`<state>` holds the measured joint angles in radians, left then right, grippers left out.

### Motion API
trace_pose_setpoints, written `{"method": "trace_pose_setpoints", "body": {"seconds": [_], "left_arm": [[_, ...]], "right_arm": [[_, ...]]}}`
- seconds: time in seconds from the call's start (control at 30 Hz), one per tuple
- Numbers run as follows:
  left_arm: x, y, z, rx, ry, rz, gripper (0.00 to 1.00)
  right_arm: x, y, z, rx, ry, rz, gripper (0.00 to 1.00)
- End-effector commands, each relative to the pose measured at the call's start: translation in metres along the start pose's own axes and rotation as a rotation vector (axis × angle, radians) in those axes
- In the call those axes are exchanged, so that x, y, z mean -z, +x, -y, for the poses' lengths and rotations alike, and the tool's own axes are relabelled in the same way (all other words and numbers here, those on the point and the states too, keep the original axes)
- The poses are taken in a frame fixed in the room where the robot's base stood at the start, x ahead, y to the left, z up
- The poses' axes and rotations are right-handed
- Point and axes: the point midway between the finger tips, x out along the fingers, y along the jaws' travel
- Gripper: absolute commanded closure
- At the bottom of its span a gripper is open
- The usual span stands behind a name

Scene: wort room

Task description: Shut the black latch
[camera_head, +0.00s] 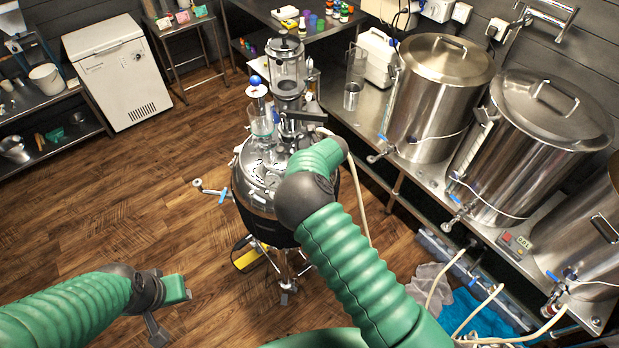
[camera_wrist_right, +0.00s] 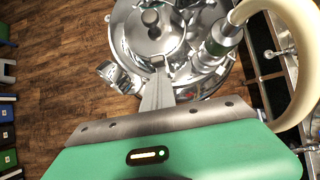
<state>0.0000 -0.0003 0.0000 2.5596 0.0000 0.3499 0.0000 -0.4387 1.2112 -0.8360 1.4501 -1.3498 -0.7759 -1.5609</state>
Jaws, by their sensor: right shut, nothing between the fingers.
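A steel vessel (camera_head: 258,196) with a domed lid and glass columns stands in the middle of the head view. A dark, bar-like part (camera_head: 300,120) shows above its lid, but I cannot tell whether it is the black latch. In the right wrist view, my right gripper (camera_wrist_right: 158,82) is shut and empty over the lid (camera_wrist_right: 135,45), its tips close to the steel fittings. A dark round knob (camera_wrist_right: 150,18) is just beyond them. Contact is unclear. My right forearm hides part of the vessel in the head view. My left gripper (camera_head: 172,312) is open and empty, low at the left.
A cream hose (camera_wrist_right: 292,60) curves close on the right of my right gripper. Large steel kettles (camera_head: 440,95) stand on a bench at the right. A white appliance (camera_head: 118,75) stands at the back left. The wooden floor (camera_head: 130,190) left of the vessel is clear.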

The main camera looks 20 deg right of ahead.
Motion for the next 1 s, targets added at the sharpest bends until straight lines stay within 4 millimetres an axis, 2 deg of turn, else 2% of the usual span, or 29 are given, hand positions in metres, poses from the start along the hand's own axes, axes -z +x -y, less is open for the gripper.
{"method": "trace_pose_setpoints", "body": {"seconds": [0.17,0.57,1.0], "left_arm": [[-0.002,0.004,0.0,0.0,0.0,0.002,0.63],[0.002,-0.009,0.0,0.0,0.0,0.001,0.63],[0.002,-0.009,0.0,0.0,0.0,0.001,0.63]], "right_arm": [[0.004,0.002,0.0,0.0,0.005,0.0,1.0],[-0.005,-0.012,0.0,-0.002,0.005,0.001,1.0],[-0.005,-0.011,-0.002,-0.002,0.004,0.001,1.0]]}}
